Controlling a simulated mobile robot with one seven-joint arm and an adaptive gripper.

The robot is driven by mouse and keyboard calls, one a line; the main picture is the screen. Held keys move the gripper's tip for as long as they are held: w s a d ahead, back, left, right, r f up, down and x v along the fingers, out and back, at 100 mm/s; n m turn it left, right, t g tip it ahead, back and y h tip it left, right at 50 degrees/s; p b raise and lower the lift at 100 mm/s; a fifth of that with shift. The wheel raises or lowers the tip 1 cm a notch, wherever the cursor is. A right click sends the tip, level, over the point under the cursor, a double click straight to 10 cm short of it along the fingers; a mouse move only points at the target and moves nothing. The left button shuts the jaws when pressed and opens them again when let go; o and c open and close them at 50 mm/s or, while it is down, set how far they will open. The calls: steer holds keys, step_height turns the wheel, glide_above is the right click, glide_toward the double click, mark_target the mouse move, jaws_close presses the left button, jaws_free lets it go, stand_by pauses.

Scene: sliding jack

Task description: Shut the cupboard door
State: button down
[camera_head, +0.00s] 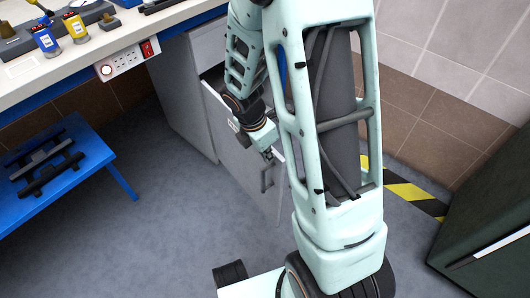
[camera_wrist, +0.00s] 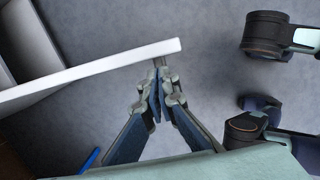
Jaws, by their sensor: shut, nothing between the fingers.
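The cupboard (camera_head: 180,100) is a grey unit under the worktop. Its grey door (camera_head: 232,150) stands open, swung out over the floor, with a dark handle (camera_head: 267,180) near its free edge. In the wrist view the door shows from above as a long white top edge (camera_wrist: 90,72), with the cupboard's inside at the far left. My gripper (camera_wrist: 159,84) is shut and empty, its fingertips beside the door face near the free end. I cannot tell whether they touch it. In the head view my gripper (camera_head: 266,150) is partly hidden by my arm.
A worktop (camera_head: 60,78) with tools and a socket strip (camera_head: 127,59) runs along the upper left. A low blue bench (camera_head: 60,165) with dark bars stands at the left. A dark green cabinet (camera_head: 490,205) stands at the right. Grey floor between them is clear.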

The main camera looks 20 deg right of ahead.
steer(key=b+x, duration=0.1)
steer(key=x, duration=0.2)
steer(key=shift+d+f, duration=0.1)
stand_by(0.3)
